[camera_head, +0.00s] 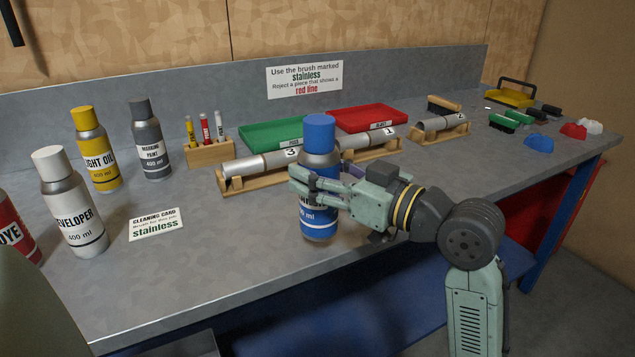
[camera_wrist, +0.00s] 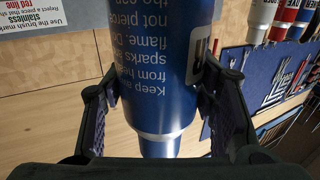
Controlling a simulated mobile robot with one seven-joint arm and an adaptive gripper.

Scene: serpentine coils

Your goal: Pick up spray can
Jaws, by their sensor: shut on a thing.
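A spray can (camera_head: 319,223) with a blue cap, grey shoulder and blue label marked 400 ml stands upright at the front middle of the bench. My gripper (camera_head: 322,188) reaches in from the right and is shut on its middle, with the fingers around its sides. The fingers hide part of the label. I cannot tell whether its base touches the bench. In the wrist view the blue can (camera_wrist: 160,65) fills the space between the two fingers (camera_wrist: 157,98), its warning text upside down.
Developer (camera_head: 72,205), light oil (camera_head: 95,150) and marking paint (camera_head: 150,140) cans stand at left, with a red can (camera_head: 15,232) at the edge. A cleaning card (camera_head: 156,223) lies nearby. Metal tubes on wooden cradles (camera_head: 240,184) and green (camera_head: 270,134) and red (camera_head: 375,118) trays lie behind.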

